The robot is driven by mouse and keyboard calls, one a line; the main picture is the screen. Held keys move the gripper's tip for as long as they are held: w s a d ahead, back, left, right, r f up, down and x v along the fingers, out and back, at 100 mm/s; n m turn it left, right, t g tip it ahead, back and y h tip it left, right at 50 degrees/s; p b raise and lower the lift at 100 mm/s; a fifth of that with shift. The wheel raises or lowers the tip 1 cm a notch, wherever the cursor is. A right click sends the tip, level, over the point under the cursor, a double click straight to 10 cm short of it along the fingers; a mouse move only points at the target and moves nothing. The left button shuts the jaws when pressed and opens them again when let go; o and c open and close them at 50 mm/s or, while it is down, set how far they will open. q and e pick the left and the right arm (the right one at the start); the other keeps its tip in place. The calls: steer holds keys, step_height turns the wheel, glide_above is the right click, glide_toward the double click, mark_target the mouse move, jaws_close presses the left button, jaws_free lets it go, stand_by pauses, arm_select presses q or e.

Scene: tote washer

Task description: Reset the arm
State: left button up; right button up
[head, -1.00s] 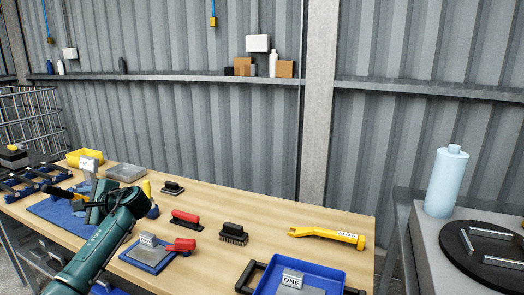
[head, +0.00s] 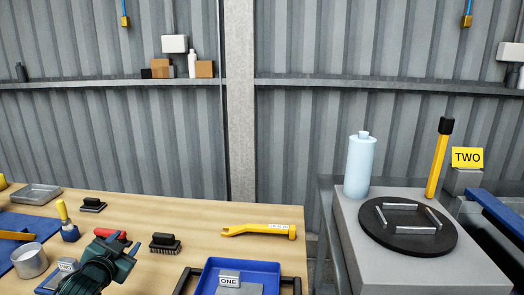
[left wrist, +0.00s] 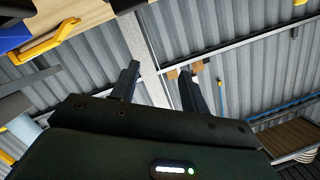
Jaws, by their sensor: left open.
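My left gripper (head: 118,240) shows at the lower left of the head view, its dark green arm coming up from the bottom edge. It is above the near part of the wooden workbench (head: 200,215). In the left wrist view its two black fingers (left wrist: 157,78) stand apart with nothing between them, pointing toward the corrugated wall. My right gripper is not in view.
Near the left gripper lie a red-handled tool (head: 112,233), a black brush (head: 165,242) and a metal cup (head: 30,261). A bottle (head: 360,167) and black disc (head: 408,240) sit on a grey stand.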

arm_select(q)
steer(key=s+d+f, duration=0.2)
steer(key=d+f, duration=0.1)
steer(key=s+d+f+g+h, duration=0.1)
steer(key=s+d+f, duration=0.1)
steer(key=d, duration=0.1)
steer(key=s+d+f+h, duration=0.1)
steer(key=s+d+f, duration=0.2)
steer(key=shift+s+f, duration=0.1)
steer(key=shift+f, duration=0.2)
steer(key=s+d+f+n+g+h+p, duration=0.1)
steer(key=s+d+f+g+p, duration=0.1)
steer(key=s+d, duration=0.6)
steer(key=s+d+f+n+g+h+p, duration=0.1)
steer(key=s+d, duration=0.6)
steer(key=s, duration=0.9)
step_height(320, 180, down, 2)
steer(key=shift+d+f+g+h+p, duration=0.15)
steer(key=shift+d+g+h+p, duration=0.25)
steer(key=shift+g+h+p, duration=0.15)
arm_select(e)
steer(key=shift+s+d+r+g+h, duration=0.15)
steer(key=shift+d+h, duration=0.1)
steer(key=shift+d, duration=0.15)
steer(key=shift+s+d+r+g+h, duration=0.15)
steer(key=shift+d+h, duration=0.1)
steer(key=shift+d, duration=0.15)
